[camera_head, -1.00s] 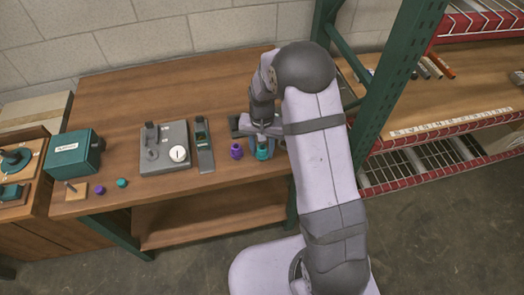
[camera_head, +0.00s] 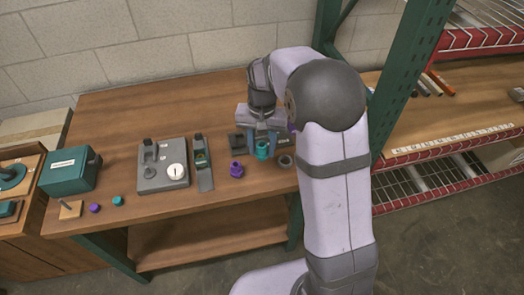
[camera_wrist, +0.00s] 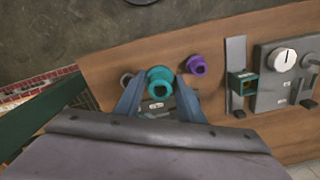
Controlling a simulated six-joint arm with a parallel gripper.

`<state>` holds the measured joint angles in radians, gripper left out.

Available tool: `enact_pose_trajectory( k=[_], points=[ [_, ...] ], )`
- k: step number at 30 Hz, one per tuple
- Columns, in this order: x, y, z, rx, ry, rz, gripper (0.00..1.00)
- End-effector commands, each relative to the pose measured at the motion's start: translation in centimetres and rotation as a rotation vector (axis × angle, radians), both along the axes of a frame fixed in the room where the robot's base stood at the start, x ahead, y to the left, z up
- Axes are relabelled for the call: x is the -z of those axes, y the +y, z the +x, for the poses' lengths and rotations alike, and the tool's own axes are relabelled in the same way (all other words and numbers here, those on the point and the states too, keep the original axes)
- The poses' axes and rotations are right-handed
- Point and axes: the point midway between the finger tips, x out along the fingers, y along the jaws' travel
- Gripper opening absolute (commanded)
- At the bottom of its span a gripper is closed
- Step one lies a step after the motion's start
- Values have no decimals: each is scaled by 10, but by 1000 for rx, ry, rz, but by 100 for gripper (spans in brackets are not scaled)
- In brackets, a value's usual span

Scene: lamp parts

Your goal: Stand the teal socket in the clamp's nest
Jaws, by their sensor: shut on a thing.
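The teal socket (camera_head: 262,151) is held upright between the two blue fingers of my gripper (camera_head: 262,146). In the wrist view the socket (camera_wrist: 160,80) shows its round open end between the fingertips. It appears a little above the table, in front of a dark grey block. The clamp seems to be the narrow grey fixture (camera_head: 203,163), to the left of my gripper. It also shows in the wrist view (camera_wrist: 237,70), with a teal-edged opening that may be the nest. The inside of the nest is not clear.
A purple socket (camera_head: 237,169) stands just left of the teal one. A grey ring (camera_head: 286,161) lies to its right. A grey box with a white dial (camera_head: 163,170) stands left of the clamp. A teal box (camera_head: 70,170) is at far left. A green post stands at right.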

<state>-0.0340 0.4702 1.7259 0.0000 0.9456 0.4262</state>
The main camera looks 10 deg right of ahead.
Motion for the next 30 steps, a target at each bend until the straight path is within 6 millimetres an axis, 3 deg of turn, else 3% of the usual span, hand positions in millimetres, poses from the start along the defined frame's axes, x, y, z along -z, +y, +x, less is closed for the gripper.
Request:
enact_pose_trajectory(
  k=[8,21,30],
  points=[
    [-6,5,26,-1,0,0,9],
    [-8,25,111,-2,3,-1,9],
    [2,37,144,-1,1,-1,9]
  ],
)
